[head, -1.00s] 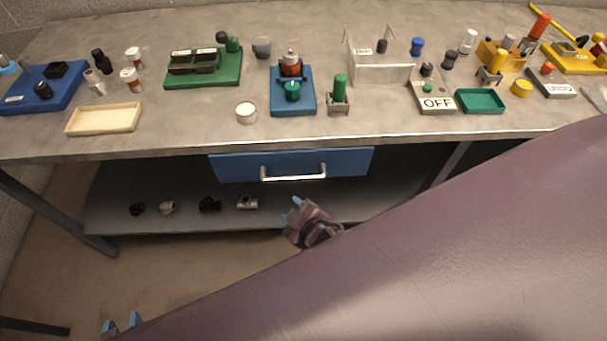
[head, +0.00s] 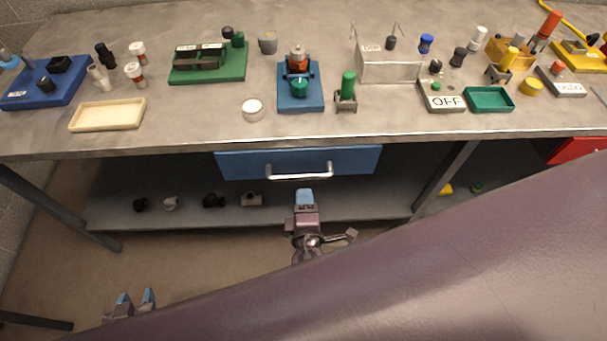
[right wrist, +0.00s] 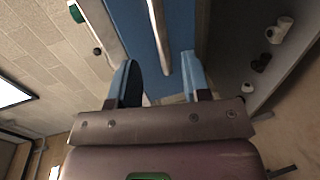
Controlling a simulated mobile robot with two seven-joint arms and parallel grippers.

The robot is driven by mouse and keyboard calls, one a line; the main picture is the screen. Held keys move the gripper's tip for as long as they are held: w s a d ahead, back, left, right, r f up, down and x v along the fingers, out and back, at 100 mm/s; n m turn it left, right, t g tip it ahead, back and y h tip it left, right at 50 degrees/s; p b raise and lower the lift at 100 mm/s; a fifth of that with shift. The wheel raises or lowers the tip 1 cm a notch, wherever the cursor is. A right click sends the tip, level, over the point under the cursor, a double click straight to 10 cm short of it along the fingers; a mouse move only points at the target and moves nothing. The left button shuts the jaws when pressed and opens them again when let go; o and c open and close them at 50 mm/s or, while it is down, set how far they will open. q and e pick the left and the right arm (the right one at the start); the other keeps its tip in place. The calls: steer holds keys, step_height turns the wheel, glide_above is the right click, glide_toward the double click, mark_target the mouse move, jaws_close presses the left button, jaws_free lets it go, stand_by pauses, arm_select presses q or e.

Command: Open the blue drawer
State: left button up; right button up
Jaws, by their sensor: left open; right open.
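The blue drawer (head: 245,165) sits shut under the tabletop, with a pale bar handle (head: 300,177) across its front. My right gripper (head: 305,193) is just below the handle in the head view, fingers pointing up toward it. In the right wrist view, my right gripper (right wrist: 160,72) is open, and the handle (right wrist: 158,38) runs lengthwise in line with the gap between the fingers, against the blue drawer front (right wrist: 137,22). I cannot tell whether they touch. My left gripper (head: 135,302) is open and empty at the lower left, away from the drawer.
The workbench top (head: 200,120) above carries many small parts, including a cream tray (head: 108,115) and a green tray (head: 490,99). A lower shelf (head: 330,205) holds several small fittings at its left. A red drawer (head: 575,150) shows at the right. My purple arm covers the lower right.

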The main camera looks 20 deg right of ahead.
mark_target(303, 179)
steer(key=x, duration=0.9)
steer(key=shift+w+d, duration=0.1)
steer(key=shift+c, duration=0.2)
jaws_close()
